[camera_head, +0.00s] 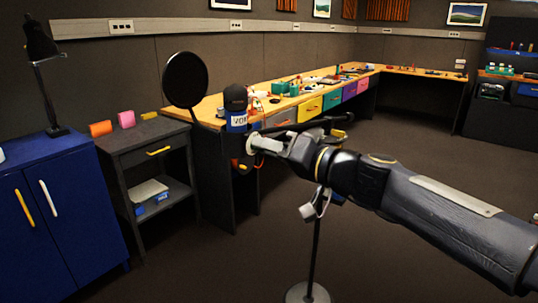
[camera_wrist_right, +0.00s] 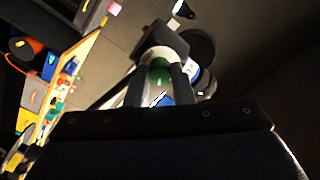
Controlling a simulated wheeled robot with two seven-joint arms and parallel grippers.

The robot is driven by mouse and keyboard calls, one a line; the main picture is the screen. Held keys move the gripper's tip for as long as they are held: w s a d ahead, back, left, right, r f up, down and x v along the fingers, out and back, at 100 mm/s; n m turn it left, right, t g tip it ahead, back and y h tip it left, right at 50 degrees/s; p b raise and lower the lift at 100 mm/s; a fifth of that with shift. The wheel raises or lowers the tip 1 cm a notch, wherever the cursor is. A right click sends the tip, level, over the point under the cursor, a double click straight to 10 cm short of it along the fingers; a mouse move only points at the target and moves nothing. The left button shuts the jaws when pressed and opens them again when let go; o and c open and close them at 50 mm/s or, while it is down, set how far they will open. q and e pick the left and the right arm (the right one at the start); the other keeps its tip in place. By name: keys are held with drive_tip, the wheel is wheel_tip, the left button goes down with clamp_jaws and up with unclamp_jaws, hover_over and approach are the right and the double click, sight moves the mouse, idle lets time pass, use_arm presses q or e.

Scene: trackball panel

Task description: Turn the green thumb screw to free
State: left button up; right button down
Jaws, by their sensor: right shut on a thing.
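The green thumb screw (camera_wrist_right: 160,72) shows in the right wrist view between the two fingers of my right gripper (camera_wrist_right: 159,80). The fingers are shut on it, one on each side. A dark block (camera_wrist_right: 160,40) sits just beyond the screw. In the head view, my right gripper (camera_head: 262,144) is at the upper part of a floor stand (camera_head: 316,245), just below its dark boom (camera_head: 300,122). The screw cannot be made out there. My left gripper is out of view.
A round black disc (camera_head: 185,80) and a blue item with a dark cap (camera_head: 236,118) stand left of my gripper. Behind is a long wooden bench (camera_head: 215,105) with coloured drawers. A blue cabinet (camera_head: 70,215) is at left. The floor at right is clear.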

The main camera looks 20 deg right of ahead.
drive_tip(key=m+p, duration=0.3)
drive_tip(key=m, duration=2.1)
drive_tip(key=shift+p, duration=0.4)
drive_tip(key=shift+m, duration=0.3)
drive_tip(key=c, duration=1.3)
unclamp_jaws()
drive_tip(key=shift+o, duration=0.2)
